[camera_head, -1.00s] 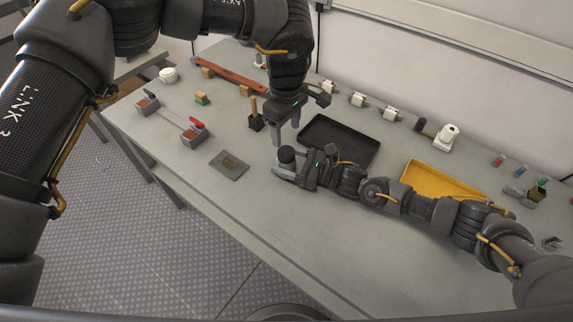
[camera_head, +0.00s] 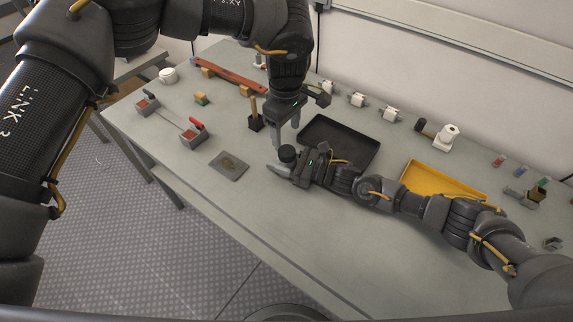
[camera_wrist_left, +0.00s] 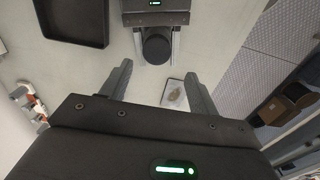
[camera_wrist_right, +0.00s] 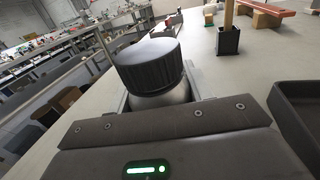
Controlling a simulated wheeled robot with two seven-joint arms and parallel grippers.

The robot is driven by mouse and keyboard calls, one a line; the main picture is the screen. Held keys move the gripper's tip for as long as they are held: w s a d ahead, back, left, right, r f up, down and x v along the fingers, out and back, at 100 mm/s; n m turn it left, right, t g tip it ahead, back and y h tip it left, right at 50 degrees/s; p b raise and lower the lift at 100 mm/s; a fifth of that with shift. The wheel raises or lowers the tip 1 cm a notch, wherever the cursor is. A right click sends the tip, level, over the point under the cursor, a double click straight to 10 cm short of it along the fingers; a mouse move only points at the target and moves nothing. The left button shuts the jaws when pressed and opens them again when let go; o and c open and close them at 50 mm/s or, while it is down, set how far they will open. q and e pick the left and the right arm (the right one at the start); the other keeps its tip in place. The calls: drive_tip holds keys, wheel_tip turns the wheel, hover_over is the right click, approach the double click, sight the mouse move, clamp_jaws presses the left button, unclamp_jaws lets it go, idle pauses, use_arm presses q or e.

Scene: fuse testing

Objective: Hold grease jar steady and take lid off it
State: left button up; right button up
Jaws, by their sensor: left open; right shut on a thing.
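The grease jar has a dark ribbed lid (camera_head: 287,153) and a shiny metallic body (camera_wrist_right: 162,96). It stands upright at the middle of the grey table. My right gripper (camera_head: 283,160) is shut on the jar's body, with its fingers on opposite sides below the lid. The lid is on the jar and clear of those fingers. My left gripper (camera_head: 286,139) points down just above the jar, open and empty. In the left wrist view the lid (camera_wrist_left: 157,47) lies beyond my left gripper's fingertips (camera_wrist_left: 157,71), with nothing between them.
A black tray (camera_head: 360,160) lies close behind my right gripper. A flat grey plate (camera_head: 229,165) lies left of the jar, and a dark block with a wooden handle (camera_head: 255,122) stands behind it. A yellow tray (camera_head: 420,177) is farther right. The table's front is clear.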

sight(287, 150)
use_arm(q)
drive_tip(key=shift+w+d, duration=0.15)
use_arm(e)
clamp_jaws()
use_arm(q)
drive_tip(key=shift+w, duration=0.15)
drive_tip(key=shift+f, duration=0.15)
drive_tip(key=shift+f, duration=3.85)
